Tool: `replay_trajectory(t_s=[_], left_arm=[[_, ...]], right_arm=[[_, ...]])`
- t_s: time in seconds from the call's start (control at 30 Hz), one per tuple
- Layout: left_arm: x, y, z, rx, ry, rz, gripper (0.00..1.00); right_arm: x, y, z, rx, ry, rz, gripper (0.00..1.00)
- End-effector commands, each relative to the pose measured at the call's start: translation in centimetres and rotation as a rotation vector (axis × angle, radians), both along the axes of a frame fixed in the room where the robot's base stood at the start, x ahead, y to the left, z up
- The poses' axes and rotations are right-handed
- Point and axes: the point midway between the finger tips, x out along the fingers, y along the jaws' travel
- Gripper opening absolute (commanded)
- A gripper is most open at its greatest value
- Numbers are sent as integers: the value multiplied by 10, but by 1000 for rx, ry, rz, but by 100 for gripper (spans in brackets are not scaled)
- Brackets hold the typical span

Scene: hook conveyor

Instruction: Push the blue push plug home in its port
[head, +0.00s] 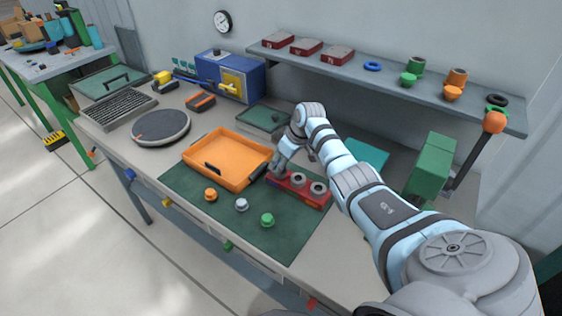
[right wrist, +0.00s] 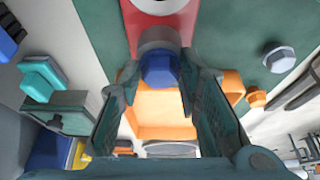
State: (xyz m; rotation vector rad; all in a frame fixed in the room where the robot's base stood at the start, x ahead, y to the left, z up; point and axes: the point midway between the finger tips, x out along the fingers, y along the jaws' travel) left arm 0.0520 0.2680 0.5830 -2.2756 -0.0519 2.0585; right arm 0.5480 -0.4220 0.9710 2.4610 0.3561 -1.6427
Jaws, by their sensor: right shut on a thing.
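The blue push plug (right wrist: 158,69) shows in the right wrist view between the fingers of my right gripper (right wrist: 163,80), which is shut on it. The plug is in line with a grey round port (right wrist: 158,38) at the end of the red block (right wrist: 150,8). Its blue head stands out from the port's rim; how deep it sits I cannot tell. Two other grey ports show open. My left gripper is not in view.
An orange tray (head: 225,158) stands left of the block on a green mat (head: 190,186). Orange (head: 210,194), grey (head: 241,204) and green (head: 267,219) plugs stand on the mat's front part. A shelf (head: 400,88) runs along the wall behind.

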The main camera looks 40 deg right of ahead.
Motion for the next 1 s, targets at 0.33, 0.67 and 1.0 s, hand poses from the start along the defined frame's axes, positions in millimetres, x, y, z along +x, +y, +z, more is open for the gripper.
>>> replay_trajectory(t_s=[0.33,0.67,1.0], left_arm=[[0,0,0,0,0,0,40],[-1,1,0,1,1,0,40],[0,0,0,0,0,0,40]], right_arm=[[0,0,0,0,0,0,55],[-12,-5,31,-6,-4,1,55],[-42,-13,105,-2,-2,-1,55]])
